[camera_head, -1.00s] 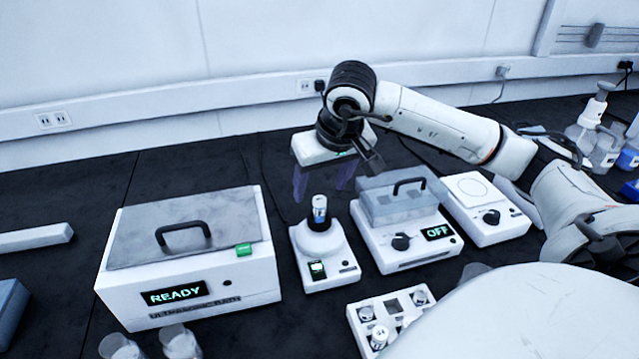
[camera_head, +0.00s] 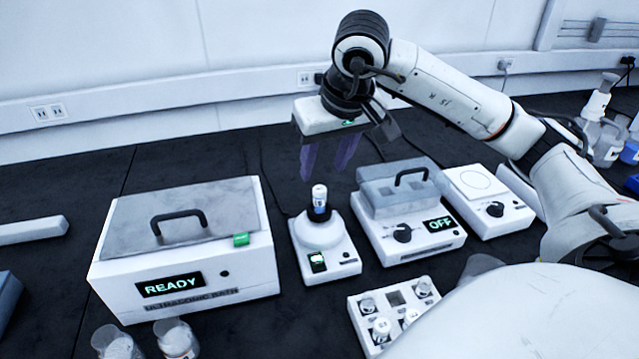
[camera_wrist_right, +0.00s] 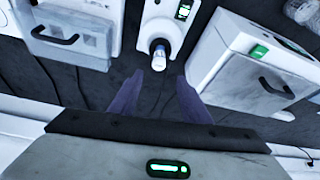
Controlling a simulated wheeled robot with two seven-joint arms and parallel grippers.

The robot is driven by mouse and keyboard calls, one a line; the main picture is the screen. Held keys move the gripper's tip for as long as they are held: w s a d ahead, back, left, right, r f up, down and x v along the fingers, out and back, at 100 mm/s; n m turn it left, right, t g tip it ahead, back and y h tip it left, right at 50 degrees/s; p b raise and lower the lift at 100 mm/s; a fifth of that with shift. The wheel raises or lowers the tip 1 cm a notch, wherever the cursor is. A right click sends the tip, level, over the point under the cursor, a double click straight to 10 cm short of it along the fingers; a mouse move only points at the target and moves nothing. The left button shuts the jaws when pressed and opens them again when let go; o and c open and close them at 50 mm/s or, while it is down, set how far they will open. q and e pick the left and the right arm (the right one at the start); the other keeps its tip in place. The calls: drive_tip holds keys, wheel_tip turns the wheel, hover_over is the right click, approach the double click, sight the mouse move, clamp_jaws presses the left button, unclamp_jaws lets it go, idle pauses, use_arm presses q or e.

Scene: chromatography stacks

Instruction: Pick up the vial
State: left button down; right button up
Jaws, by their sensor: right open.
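A small vial (camera_head: 319,197) with a white cap and a blue band stands upright in the round top of a small white mixer (camera_head: 334,262) with a green-lit switch. The vial also shows in the right wrist view (camera_wrist_right: 158,53), beyond the fingertips. My right gripper (camera_head: 326,172) is open and empty, its purple fingers pointing down above and behind the vial, apart from it. The fingers also show in the right wrist view (camera_wrist_right: 160,80), spread to either side below the vial. My left gripper is not in view.
Left of the mixer stands an ultrasonic bath (camera_head: 190,285) reading READY. Right of it is a lidded device (camera_head: 405,240) reading OFF, then a flat white device (camera_head: 490,205). A white rack (camera_head: 364,338) with several vials and two glass beakers (camera_head: 177,338) are in front.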

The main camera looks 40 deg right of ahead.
sight(320, 190)
drive_tip(key=x, duration=0.4)
drive_tip(key=shift+s+f+b, duration=0.2)
drive_tip(key=shift+f+b, duration=0.15)
drive_tip(key=shift+f, duration=0.05)
drive_tip(key=x, duration=0.5)
drive_tip(key=shift+f, duration=0.15)
clamp_jaws()
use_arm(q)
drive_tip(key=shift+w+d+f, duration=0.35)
